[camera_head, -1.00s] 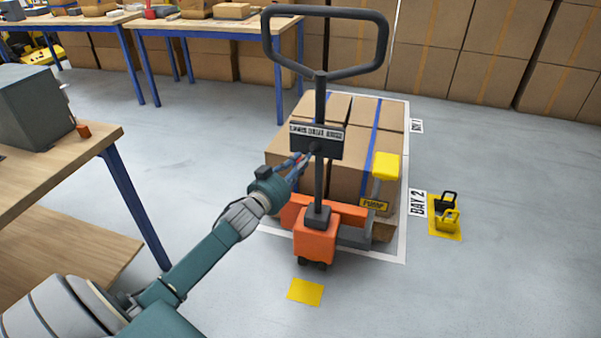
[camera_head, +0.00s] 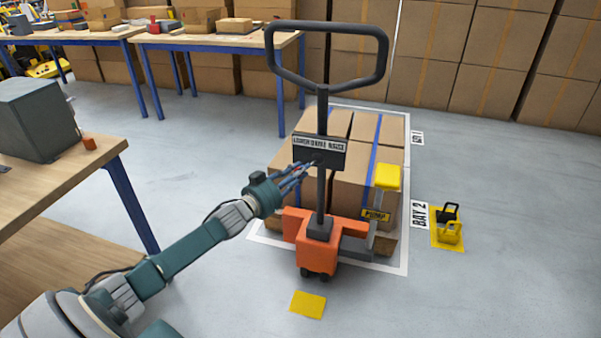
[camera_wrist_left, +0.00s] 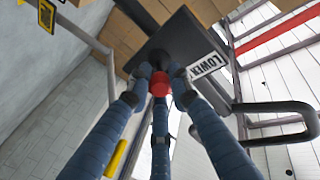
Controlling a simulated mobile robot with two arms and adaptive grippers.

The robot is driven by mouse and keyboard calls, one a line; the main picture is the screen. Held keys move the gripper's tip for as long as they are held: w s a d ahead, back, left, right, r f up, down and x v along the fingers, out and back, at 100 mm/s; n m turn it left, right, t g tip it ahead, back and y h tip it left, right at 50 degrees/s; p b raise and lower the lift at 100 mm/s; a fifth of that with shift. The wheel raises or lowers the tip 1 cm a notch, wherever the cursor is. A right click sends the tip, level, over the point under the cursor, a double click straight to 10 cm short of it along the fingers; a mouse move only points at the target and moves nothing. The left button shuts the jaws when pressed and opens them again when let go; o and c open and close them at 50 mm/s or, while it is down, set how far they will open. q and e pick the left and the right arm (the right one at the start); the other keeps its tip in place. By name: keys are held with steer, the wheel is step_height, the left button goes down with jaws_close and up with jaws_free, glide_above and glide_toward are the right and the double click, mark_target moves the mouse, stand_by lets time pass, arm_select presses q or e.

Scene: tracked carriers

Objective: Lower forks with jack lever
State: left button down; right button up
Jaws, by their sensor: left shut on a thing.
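An orange pallet jack (camera_head: 318,255) stands in Bay 2 with its black loop handle (camera_head: 270,50) upright. A dark control plate (camera_head: 320,150) on its column carries a label that reads lower, a middle word and raise. A red-tipped lever (camera_wrist_left: 159,84) sticks out of the plate in the left wrist view. My left gripper (camera_head: 306,167) is at the plate's lower edge, its blue fingers shut around the lever; it also shows in the left wrist view (camera_wrist_left: 160,80). The yellow pump pedal (camera_head: 387,177) is at the jack's right. My right gripper is not in view.
Cartons (camera_head: 378,130) sit on the pallet behind the jack. Yellow and black locks (camera_head: 449,232) stand on a yellow floor patch at right. A wooden workbench (camera_head: 60,190) is at left.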

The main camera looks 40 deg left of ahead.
arm_select(q)
steer(key=shift+a+r, duration=0.2)
steer(key=shift+a, duration=0.3)
steer(key=c, duration=1.6)
jaws_free()
steer(key=shift+s+a, duration=0.15)
steer(key=shift+c, duration=0.2)
steer(key=shift+o, duration=0.4)
steer(key=shift+s, duration=0.15)
steer(key=shift+f, duration=0.1)
steer(key=s, duration=1.2)
steer(key=shift+a, duration=0.45)
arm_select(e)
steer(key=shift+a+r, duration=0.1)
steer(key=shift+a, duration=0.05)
